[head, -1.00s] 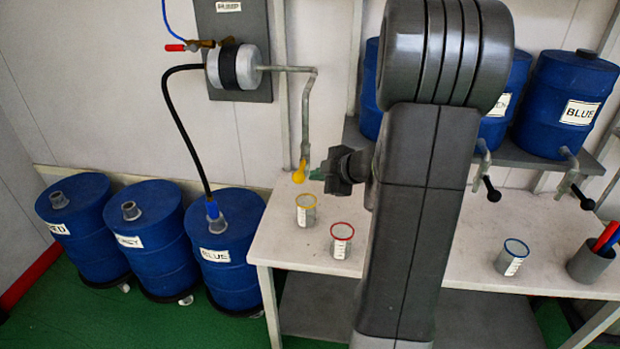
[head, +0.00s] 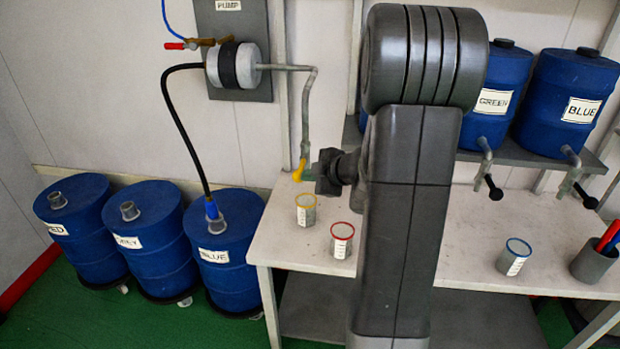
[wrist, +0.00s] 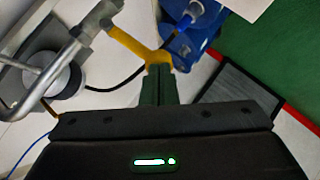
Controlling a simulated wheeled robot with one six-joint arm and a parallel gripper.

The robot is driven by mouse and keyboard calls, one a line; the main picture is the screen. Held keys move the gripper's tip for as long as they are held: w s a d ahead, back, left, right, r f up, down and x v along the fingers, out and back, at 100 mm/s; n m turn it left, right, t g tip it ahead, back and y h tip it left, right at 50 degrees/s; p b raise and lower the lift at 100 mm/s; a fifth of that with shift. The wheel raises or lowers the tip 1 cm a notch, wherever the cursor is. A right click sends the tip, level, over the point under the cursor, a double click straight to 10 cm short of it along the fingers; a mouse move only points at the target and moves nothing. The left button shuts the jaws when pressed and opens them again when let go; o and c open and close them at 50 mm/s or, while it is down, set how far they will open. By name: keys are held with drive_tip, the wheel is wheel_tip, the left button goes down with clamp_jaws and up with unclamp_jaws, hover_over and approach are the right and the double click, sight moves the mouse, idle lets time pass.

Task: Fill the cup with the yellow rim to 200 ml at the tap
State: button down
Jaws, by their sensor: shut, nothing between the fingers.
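The cup with the yellow rim (head: 306,211) stands upright on the white table, just below and slightly right of the tap in the head view. Whether it is directly under the outlet I cannot tell. I see no liquid in it. The tap's yellow end (head: 299,171) hangs at the bottom of the grey pipe (head: 306,115); its yellow part shows in the wrist view (wrist: 130,46). My gripper (head: 311,172) is shut and empty, its green fingertips (wrist: 160,72) right at the yellow part, touching or nearly so. The cup is not visible in the wrist view.
A red-rimmed cup (head: 342,240) stands close to the yellow-rimmed one. A blue-rimmed cup (head: 514,257) and a grey holder (head: 593,263) are at the right. The pump (head: 238,65) is on the wall; its black hose (head: 176,125) runs to a blue floor drum (head: 222,245).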

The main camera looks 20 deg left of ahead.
drive_tip(key=shift+f, duration=0.25)
drive_tip(key=shift+b, duration=0.45)
wheel_tip(320, 180, down, 4)
drive_tip(key=n+t+y+b, duration=0.1)
drive_tip(key=n+t+b, duration=0.1)
drive_tip(key=b, duration=1.3)
drive_tip(key=shift+t+y, duration=0.4)
drive_tip(key=shift+t, duration=0.2)
idle(5.0)
